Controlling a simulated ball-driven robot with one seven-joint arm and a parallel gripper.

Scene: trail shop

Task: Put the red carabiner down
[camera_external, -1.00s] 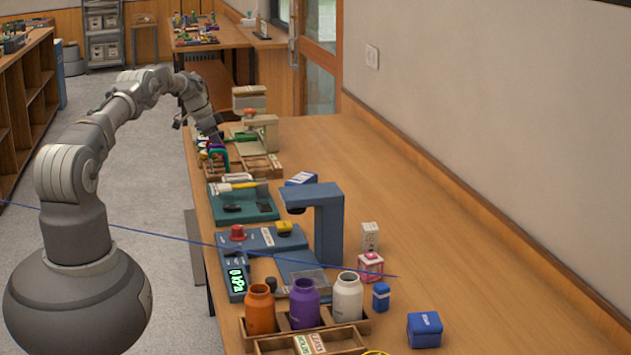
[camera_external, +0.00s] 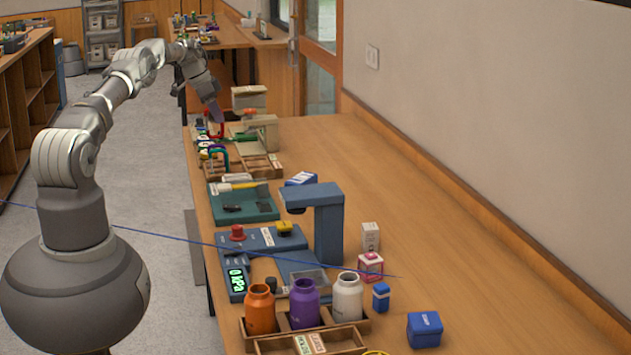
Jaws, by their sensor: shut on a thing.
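My gripper (camera_external: 215,110) is at the far left end of the long wooden table, pointing down. It is shut on the red carabiner (camera_external: 209,128), which hangs below the fingertips, above the far end of a wooden tray (camera_external: 262,172). The carabiner is small at this distance, and I cannot tell if it touches anything beneath it. Other carabiners, among them a blue-purple and green one (camera_external: 217,152), stand in the tray just in front of it.
A beige press-like device (camera_external: 262,132) stands close to the right of my gripper. A teal tray (camera_external: 243,208), a blue stand (camera_external: 327,220) and several bottles, one of them orange (camera_external: 260,311), line the near table. The table's right side is mostly clear (camera_external: 400,215).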

